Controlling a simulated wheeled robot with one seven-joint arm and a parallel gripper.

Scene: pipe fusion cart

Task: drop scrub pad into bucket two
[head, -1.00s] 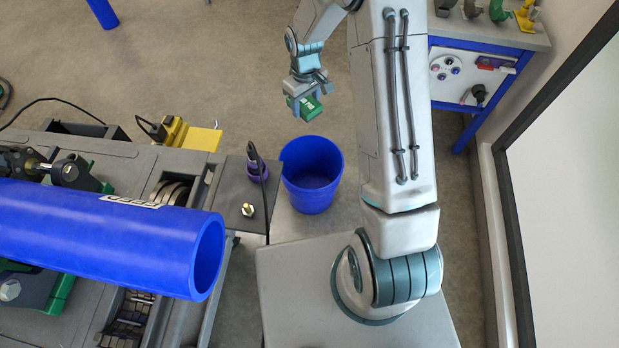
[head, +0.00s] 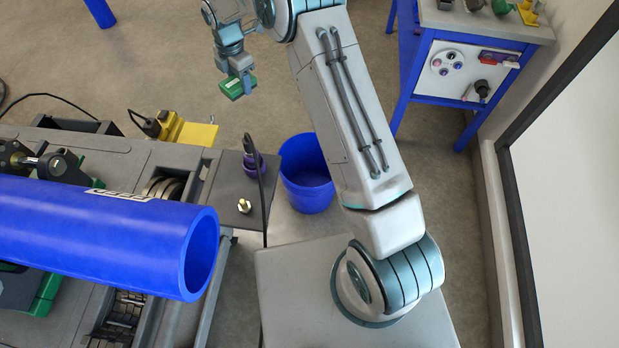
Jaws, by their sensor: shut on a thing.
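My gripper (head: 238,76) is shut on a green scrub pad (head: 238,86) with a pale patch, in the upper middle of the head view. The pad hangs above the floor, up and to the left of a blue bucket (head: 306,190). The bucket stands below the pad in the picture, partly covered on its right by my arm. The visible part of its inside looks empty. No number shows on the bucket, so I cannot tell whether it is bucket two.
A large blue pipe (head: 100,235) lies across the grey cart (head: 110,150) at left. A purple-and-black tool (head: 251,160) with a cable stands on the cart's edge by the bucket. A blue-legged workbench (head: 470,25) is at upper right. Open floor lies behind the bucket.

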